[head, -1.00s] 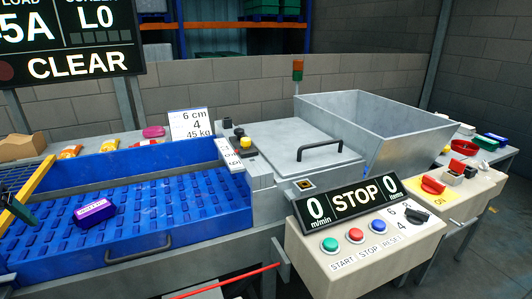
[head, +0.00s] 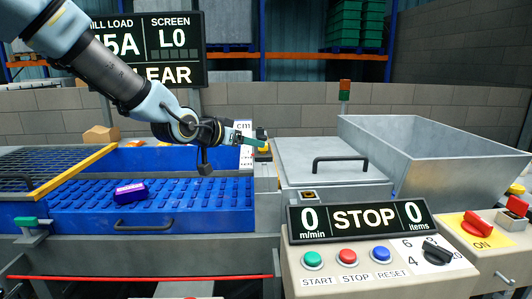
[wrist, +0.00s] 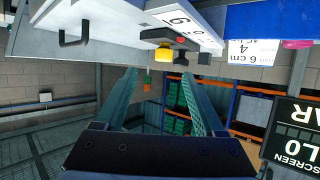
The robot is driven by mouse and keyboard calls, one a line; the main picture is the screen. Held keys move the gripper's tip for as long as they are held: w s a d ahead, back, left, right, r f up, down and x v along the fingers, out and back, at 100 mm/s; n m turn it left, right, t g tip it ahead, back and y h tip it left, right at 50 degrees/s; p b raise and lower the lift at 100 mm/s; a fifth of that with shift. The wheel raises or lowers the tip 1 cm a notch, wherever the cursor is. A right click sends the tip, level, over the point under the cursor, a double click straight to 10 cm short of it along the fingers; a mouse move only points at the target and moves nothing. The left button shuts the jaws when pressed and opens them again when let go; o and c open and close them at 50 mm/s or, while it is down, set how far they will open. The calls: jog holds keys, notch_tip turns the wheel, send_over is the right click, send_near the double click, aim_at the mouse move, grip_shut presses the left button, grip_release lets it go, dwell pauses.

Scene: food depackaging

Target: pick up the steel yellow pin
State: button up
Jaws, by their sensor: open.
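A yellow-headed part (wrist: 163,53), which looks like the pin, stands by the label plate (wrist: 188,24) on the grey machine. Its steel part cannot be made out. In the head view the yellow part (head: 263,149) shows just below my fingertips, partly hidden. My gripper (head: 258,138) is at the machine's left end, its teal fingers pointing right. In the wrist view my gripper (wrist: 159,76) has its two fingers spread with nothing between them; the yellow part lies beyond the tips, apart from them.
Dark knobs (wrist: 183,58) sit close beside the yellow part. The grey lid with a black handle (head: 340,160) and the steel hopper (head: 430,150) are to the right. The blue conveyor tray (head: 190,222) holds a purple pack (head: 130,191). The stop panel (head: 362,217) is in front.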

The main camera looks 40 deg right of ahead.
aim_at(260, 155)
jog(key=shift+w+p+x, duration=0.15)
jog(key=shift+p+x, duration=0.25)
jog(key=shift+x, duration=1.5)
jog(key=shift+w+p+x, duration=0.2)
jog(key=shift+p+x, duration=0.2)
jog(key=shift+x, duration=1.45)
jog(key=shift+a+f, duration=0.1)
jog(key=shift+c, duration=0.4)
grip_shut()
